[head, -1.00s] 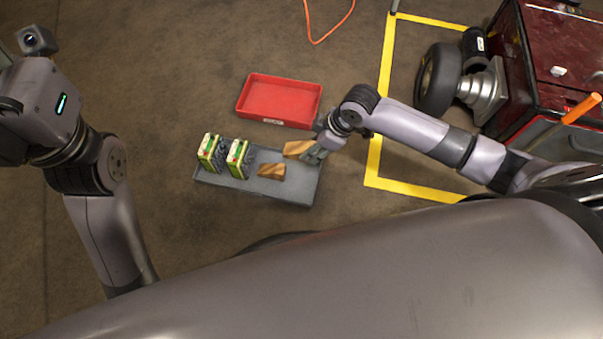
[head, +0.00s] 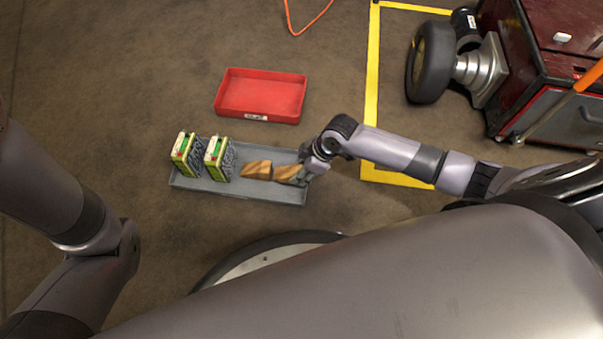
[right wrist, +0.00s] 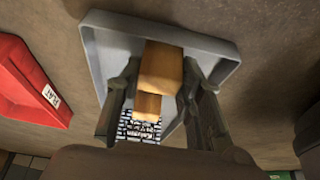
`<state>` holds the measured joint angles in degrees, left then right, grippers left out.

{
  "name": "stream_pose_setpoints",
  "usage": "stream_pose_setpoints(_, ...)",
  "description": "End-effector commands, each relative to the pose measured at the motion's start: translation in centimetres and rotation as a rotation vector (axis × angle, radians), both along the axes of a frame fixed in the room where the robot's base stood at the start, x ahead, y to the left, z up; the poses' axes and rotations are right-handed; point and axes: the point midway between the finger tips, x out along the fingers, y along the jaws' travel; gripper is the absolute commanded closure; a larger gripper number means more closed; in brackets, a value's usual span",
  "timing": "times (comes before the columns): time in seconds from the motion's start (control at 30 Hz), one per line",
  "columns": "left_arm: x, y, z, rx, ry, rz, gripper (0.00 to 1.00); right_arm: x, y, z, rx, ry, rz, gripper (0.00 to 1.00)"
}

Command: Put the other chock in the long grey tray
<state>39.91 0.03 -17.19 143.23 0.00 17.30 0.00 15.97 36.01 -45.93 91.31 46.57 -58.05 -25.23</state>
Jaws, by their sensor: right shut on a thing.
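The long grey tray (head: 235,190) lies on the floor in the head view. One wooden chock (head: 256,170) lies in it, right of the batteries. My right gripper (head: 299,177) is shut on the other chock (head: 287,172), over the tray's right end and in line with the first. In the right wrist view the held chock (right wrist: 161,68) sits between the fingers, inside the tray's rim (right wrist: 92,50); the first chock (right wrist: 148,106) shows just beyond it. I cannot tell whether the held chock touches the tray floor. My left gripper is out of view; only my left arm shows.
Two green-and-yellow batteries (head: 217,158) stand in the tray's left part. A red tray (head: 262,97), labelled FLAT in the right wrist view (right wrist: 30,85), lies behind it, looking empty. A dark red wheeled cart (head: 540,60) and yellow floor tape (head: 371,80) are at the right.

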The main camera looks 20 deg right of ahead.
Motion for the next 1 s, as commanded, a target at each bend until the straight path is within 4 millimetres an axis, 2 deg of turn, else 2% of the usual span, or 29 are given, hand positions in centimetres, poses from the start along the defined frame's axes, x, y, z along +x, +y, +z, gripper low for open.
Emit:
stream_pose_setpoints(0.03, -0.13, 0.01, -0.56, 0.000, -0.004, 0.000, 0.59, 0.05, 0.04, -0.71, 0.001, -0.002, 0.001, 0.96)
stream_pose_setpoints(0.37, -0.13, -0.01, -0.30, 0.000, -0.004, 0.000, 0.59, 0.06, 0.03, -0.68, 0.001, -0.002, 0.000, 0.96)
stream_pose_setpoints(0.4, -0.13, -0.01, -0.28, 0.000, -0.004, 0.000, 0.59, 0.05, 0.01, -0.68, 0.000, -0.001, 0.000, 0.64)
stream_pose_setpoints(0.67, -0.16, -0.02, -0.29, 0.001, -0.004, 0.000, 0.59, 0.06, 0.02, -0.64, 0.000, -0.001, 0.000, 0.46)
stream_pose_setpoints(1.0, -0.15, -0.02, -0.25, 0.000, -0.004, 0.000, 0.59, 0.08, 0.02, -0.43, 0.001, -0.002, 0.001, 0.45)
